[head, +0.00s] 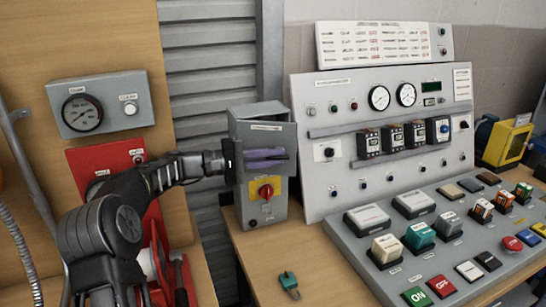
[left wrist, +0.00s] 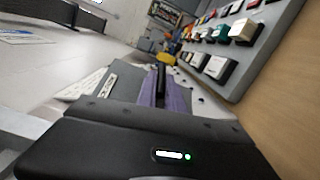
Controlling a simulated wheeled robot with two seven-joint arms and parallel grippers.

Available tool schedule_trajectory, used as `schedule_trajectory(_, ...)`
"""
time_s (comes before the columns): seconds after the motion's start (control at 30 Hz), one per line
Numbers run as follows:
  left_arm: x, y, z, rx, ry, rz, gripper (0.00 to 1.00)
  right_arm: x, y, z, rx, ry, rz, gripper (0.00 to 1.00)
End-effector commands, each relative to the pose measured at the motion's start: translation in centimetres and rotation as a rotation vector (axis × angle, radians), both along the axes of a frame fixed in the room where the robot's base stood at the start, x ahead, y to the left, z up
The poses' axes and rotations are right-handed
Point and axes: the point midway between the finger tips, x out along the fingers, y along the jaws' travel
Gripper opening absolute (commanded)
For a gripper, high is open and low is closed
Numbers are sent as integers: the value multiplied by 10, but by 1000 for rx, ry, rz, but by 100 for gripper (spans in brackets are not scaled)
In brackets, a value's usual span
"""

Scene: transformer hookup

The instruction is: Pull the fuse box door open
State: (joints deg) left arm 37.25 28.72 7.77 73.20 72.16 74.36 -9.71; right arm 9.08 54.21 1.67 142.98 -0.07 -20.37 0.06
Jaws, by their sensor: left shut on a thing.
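The fuse box is a grey box (head: 248,112) standing on the wooden bench, left of the control panel. My right gripper is not in view.
A large panel with gauges (head: 330,100) stands to the right, with a sloped button console (head: 420,262) before it. A green key-like piece (head: 289,283) lies on the bench (head: 330,275). A red box (head: 95,160) and a grey gauge box (head: 100,104) are at left.

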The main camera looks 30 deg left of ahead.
Motion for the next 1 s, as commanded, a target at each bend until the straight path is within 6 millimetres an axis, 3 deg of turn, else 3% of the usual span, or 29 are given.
schedule_trajectory(0.1, 0, 0, -2, 1, 4, 0, 0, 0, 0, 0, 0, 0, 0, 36)
schedule_trajectory(0.13, 0, 0, -2, 1, 4, 0, 12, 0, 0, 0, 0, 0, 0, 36)
schedule_trajectory(0.4, 0, 0, -1, 0, 2, 2, 33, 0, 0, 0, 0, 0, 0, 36)
schedule_trajectory(0.77, 2, 0, 0, 0, -1, 18, 33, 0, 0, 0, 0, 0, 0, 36)
schedule_trajectory(1.0, 16, -1, 0, 0, 0, 145, 33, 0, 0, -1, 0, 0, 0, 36)
